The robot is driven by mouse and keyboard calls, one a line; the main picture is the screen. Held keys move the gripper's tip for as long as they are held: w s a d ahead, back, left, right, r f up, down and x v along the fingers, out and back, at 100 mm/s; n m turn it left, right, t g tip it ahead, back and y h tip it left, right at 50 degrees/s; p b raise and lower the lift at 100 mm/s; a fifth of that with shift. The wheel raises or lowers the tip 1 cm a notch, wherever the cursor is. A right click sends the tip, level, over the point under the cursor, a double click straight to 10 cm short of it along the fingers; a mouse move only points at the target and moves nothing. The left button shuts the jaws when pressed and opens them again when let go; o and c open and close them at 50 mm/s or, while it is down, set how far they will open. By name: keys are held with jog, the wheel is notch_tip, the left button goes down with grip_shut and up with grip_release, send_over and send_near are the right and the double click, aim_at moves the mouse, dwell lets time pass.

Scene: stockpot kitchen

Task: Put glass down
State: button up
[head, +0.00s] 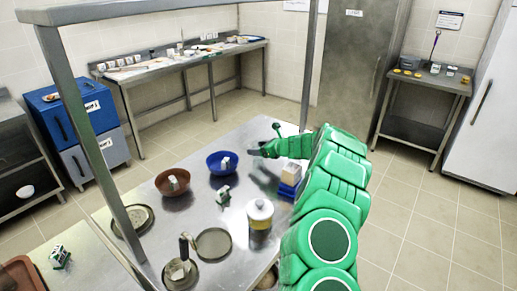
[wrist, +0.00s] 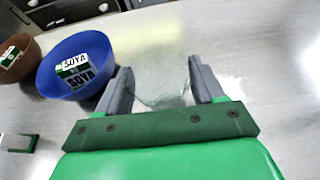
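A clear glass (wrist: 160,82) shows faintly between the two grey fingers of my gripper (wrist: 160,85) in the wrist view. It spans the gap from finger to finger, so my gripper looks shut on it. Its edges are hard to see, and I cannot tell whether its base touches the steel table. In the head view my gripper (head: 262,147) is over the far part of the steel table (head: 195,205), right of the blue bowl; the glass cannot be made out there.
A blue bowl (head: 222,163) with a SOYA pack (wrist: 75,68) is close left of my gripper. A brown bowl (head: 172,182) is farther left.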

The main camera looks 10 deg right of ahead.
jog(key=o, duration=0.3)
jog(key=shift+o, duration=0.2)
